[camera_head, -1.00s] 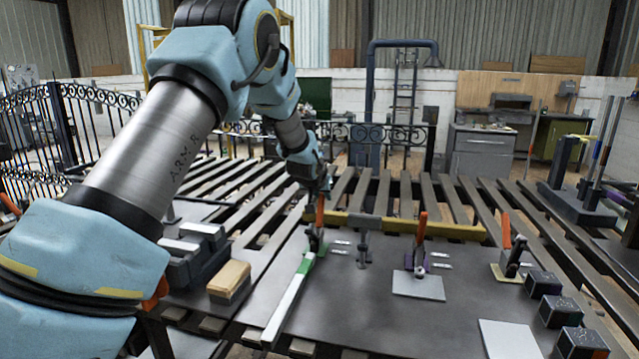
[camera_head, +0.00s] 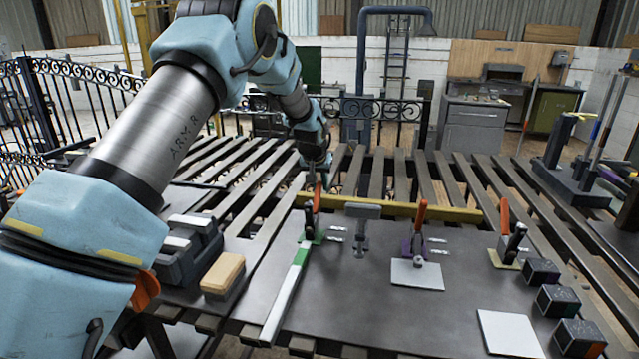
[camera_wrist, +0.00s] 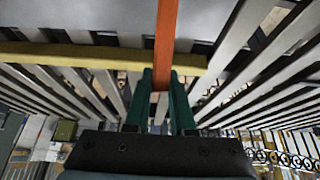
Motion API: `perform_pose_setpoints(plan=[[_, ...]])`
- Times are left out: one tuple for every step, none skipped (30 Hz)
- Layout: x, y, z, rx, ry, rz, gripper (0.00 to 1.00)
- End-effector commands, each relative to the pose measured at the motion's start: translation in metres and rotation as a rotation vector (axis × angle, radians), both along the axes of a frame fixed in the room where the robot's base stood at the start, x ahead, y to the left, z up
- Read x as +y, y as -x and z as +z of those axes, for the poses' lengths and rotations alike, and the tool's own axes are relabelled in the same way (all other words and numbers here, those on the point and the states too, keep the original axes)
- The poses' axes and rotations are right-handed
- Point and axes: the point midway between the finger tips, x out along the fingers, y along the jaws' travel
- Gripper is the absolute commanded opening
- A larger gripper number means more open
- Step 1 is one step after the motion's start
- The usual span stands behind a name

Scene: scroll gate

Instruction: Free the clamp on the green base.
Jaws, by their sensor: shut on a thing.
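The clamp on the green base (camera_head: 309,228) stands near the back left of the dark plate, at the far end of a white and green bar (camera_head: 287,290). Its orange handle (camera_head: 317,197) stands nearly upright. My gripper (camera_head: 318,182) is above the clamp and shut on this handle. In the wrist view the orange handle (camera_wrist: 167,40) runs between the green fingers of my gripper (camera_wrist: 162,80). The clamp's jaw on the bar is too small to tell whether it presses.
To the right stand a grey T-shaped post (camera_head: 362,212), a purple-based clamp (camera_head: 414,243) and another orange-handled clamp (camera_head: 511,245). A yellow bar (camera_head: 390,210) runs behind them. Black cubes (camera_head: 556,300) line the right edge. A tan block (camera_head: 223,273) lies left of the bar.

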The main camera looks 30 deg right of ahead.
Motion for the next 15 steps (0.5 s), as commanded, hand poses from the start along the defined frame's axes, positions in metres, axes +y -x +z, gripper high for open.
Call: perform_pose_setpoints(plan=[[-0.0003,-0.0003,-0.0011,-0.001,0.001,0.000,0.00],[-0.0003,-0.0003,-0.0011,-0.001,0.001,0.000,0.00],[-0.0002,-0.0004,-0.0012,-0.001,0.001,0.000,0.00],[-0.0002,-0.0003,-0.0013,-0.001,0.001,0.000,0.00],[-0.0002,-0.0003,-0.0013,-0.001,0.001,0.000,0.23],[-0.0002,-0.0004,-0.0014,-0.001,0.001,0.000,0.28],[-0.0002,-0.0003,-0.0014,-0.001,0.001,0.000,0.31],[-0.0002,-0.0003,-0.0014,-0.001,0.001,0.000,0.35],[-0.0001,-0.0003,-0.0013,-0.001,0.001,0.000,0.39],[-0.0001,-0.0002,-0.0012,-0.001,0.001,0.000,0.43],[-0.0001,-0.0003,-0.0011,-0.001,0.001,0.000,0.46],[-0.0001,-0.0002,-0.0010,-0.001,0.001,0.000,0.51],[0.0000,-0.0002,-0.0009,-0.001,0.001,0.000,0.53],[0.0000,-0.0002,-0.0009,-0.001,0.001,0.000,0.53],[0.0000,-0.0002,-0.0008,-0.001,0.001,0.000,0.53]])
